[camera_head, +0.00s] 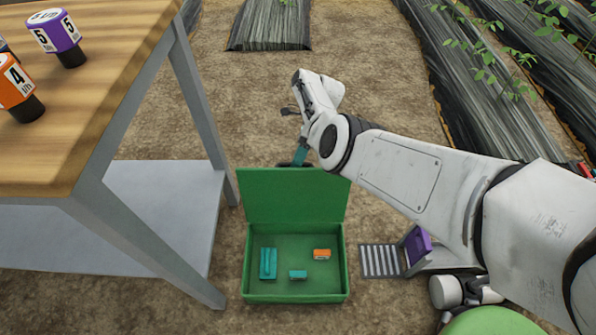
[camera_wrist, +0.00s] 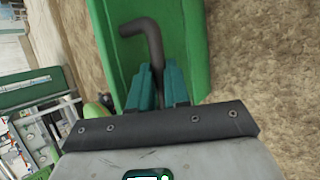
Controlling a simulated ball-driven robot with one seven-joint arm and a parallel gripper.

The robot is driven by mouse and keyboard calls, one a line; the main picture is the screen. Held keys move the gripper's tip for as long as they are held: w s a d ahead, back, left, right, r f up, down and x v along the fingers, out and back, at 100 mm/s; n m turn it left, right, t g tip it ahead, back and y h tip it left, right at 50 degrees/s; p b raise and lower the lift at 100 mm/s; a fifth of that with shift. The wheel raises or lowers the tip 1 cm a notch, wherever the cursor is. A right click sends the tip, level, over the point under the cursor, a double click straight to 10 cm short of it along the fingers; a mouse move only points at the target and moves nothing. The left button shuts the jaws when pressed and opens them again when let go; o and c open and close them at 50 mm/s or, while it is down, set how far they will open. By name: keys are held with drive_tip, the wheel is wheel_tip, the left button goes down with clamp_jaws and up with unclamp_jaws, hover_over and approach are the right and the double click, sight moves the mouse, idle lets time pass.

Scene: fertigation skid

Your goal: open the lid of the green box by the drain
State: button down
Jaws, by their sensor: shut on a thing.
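The green box (camera_head: 295,298) stands on the ground beside the drain grate (camera_head: 380,260). Its lid (camera_head: 293,195) is swung up and stands nearly upright at the far side, so the inside is open to view. My gripper (camera_head: 299,156) is behind the lid's top edge, partly hidden by it. In the wrist view my gripper (camera_wrist: 158,88) has its teal fingers closed on a dark bent handle (camera_wrist: 145,28) in front of the green lid (camera_wrist: 182,45). Inside the box lie a larger teal piece (camera_head: 268,263), a small teal piece (camera_head: 298,274) and an orange piece (camera_head: 322,254).
A purple item (camera_head: 418,244) is right of the grate. Plant rows lie at upper right. Bare soil is clear beyond the box.

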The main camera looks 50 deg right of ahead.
drive_tip(key=shift+w+d+f+g+y+b, duration=0.1)
drive_tip(key=shift+d+f+g+y+b, duration=0.25)
drive_tip(key=shift+b, duration=0.4)
drive_tip(key=shift+w+d+f+g+y+b, duration=0.15)
drive_tip(key=shift+f+b, duration=0.3)
drive_tip(key=shift+b, duration=0.3)
drive_tip(key=c, duration=1.4)
unclamp_jaws()
drive_tip(key=shift+c, duration=0.2)
drive_tip(key=o, duration=0.3)
drive_tip(key=shift+d+r, duration=0.1)
drive_tip(key=shift+r, duration=0.1)
drive_tip(key=shift+o, duration=0.2)
drive_tip(key=shift+w, duration=0.1)
